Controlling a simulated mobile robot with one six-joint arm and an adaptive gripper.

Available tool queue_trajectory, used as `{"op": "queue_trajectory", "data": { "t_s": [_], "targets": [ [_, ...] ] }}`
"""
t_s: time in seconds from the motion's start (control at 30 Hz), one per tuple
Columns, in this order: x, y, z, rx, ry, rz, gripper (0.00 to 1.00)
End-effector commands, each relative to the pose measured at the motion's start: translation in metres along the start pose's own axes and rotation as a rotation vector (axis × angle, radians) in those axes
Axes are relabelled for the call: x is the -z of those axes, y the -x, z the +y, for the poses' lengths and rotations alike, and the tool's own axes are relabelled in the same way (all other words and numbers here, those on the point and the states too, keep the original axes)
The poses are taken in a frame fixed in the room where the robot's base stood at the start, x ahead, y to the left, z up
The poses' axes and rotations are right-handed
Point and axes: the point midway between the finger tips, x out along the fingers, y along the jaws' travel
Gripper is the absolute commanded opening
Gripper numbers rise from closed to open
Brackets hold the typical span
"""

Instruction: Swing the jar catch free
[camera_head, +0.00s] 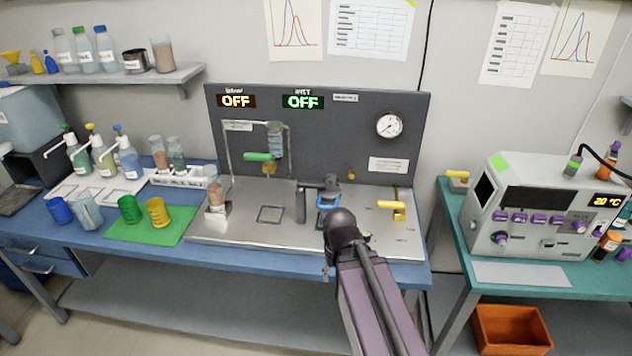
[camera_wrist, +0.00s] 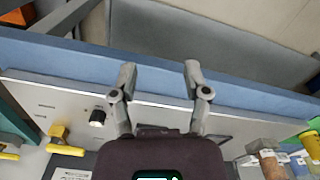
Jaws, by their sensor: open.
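The particle classifier has a dark back panel (camera_head: 345,155) and a metal base (camera_head: 250,235). A green lever (camera_head: 258,156) sits beside a grey-blue jar (camera_head: 275,140) on the panel's left side; it may be the jar catch, but I cannot tell for sure. A yellow handle (camera_head: 391,205) stands at the base's right, and it also shows at the lower left of the wrist view (camera_wrist: 65,149). My gripper (camera_wrist: 159,72) is open and empty above the base's front edge. In the head view my arm hides part of the base, and the lever is behind and left of my gripper.
A blue bench edge (camera_wrist: 60,52) runs under the base. A cup of brown grains (camera_head: 216,196) stands at the base's left. Green and yellow cups (camera_head: 158,212) stand on a green mat (camera_head: 180,235). A grey instrument (camera_head: 540,215) is on the right bench.

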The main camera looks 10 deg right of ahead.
Motion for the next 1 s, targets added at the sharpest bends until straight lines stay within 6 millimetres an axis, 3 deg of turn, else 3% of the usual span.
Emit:
{"op": "queue_trajectory", "data": {
  "t_s": [0.17, 0.37, 1.0],
  "targets": [
    [0.006, 0.006, 0.0, 0.0, 0.018, 0.0, 0.71],
    [0.03, 0.027, 0.001, 0.0, 0.102, 0.0, 0.71],
    [0.183, 0.153, 0.002, 0.0, 0.751, 0.0, 0.71]
  ]
}}
